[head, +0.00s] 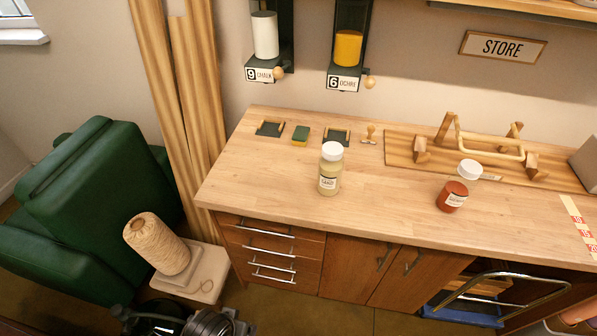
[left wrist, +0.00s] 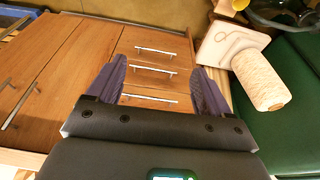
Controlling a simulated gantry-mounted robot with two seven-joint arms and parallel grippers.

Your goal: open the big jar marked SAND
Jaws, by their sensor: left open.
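The left wrist view does not show the jar. My left gripper (left wrist: 160,65) is open in the left wrist view, its two purple fingers wide apart with nothing between them. Behind them are drawer fronts, so the gripper is away from the jar. My right gripper is in neither view.
A jar with red contents (head: 454,195) and a white lid stands further right. Behind are a green sponge (head: 300,136), small dark trays and a wooden rack (head: 490,146). A twine cone (head: 157,243) stands left of the table.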

